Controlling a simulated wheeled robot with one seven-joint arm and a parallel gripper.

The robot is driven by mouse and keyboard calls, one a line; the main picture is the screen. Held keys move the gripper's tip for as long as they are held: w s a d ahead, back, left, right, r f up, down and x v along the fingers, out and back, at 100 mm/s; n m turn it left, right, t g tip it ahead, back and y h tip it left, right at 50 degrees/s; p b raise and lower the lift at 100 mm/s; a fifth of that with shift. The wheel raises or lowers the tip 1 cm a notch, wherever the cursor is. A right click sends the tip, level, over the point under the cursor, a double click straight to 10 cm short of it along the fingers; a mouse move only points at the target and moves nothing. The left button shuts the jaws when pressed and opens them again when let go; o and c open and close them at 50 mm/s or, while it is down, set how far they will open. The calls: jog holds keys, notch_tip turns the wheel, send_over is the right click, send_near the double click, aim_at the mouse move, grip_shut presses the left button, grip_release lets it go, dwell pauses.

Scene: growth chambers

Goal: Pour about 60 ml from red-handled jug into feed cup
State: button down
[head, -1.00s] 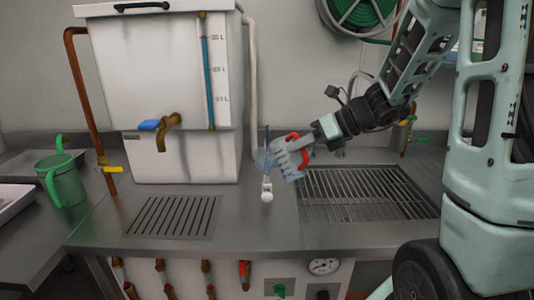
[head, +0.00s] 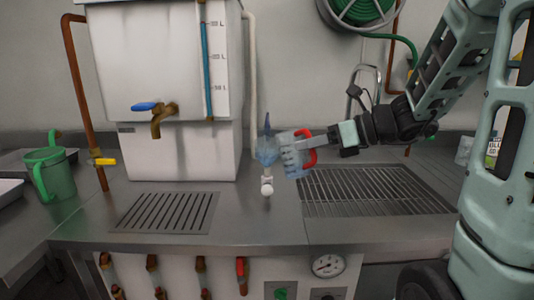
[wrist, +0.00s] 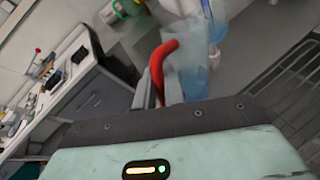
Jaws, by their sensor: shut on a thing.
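The red-handled jug (head: 292,158) is a clear, bluish measuring jug, tilted slightly toward the left and held above the counter. My gripper (head: 316,140) is shut on its red handle from the right. In the wrist view the fingers (wrist: 156,84) close around the red handle, with the jug (wrist: 195,75) beyond. A translucent blue vessel (head: 267,152), apparently the feed cup, stands on a white fitting just left of the jug, and their outlines nearly touch. I cannot tell the liquid level in either, or whether any liquid is flowing.
A white tank (head: 165,60) with a brass tap stands behind left. A green jug (head: 50,175) stands at far left. A slotted drain (head: 165,212) lies front left and a wire grate (head: 375,190) lies right. The counter front between them is mostly clear.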

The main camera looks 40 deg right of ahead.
jog(key=shift+s+f+n+t+b, duration=0.4)
jog(key=shift+s+f+t+b, duration=0.35)
jog(key=shift+b, duration=1.2)
jog(key=s+f+t+b, duration=0.1)
jog(key=b, duration=0.3)
jog(key=s+f+n+t+y+b, duration=0.1)
jog(key=b, duration=0.3)
jog(key=shift+s+n+t+y+b, duration=0.25)
jog(key=shift+n+y+b, duration=0.05)
jog(key=shift+b, duration=0.05)
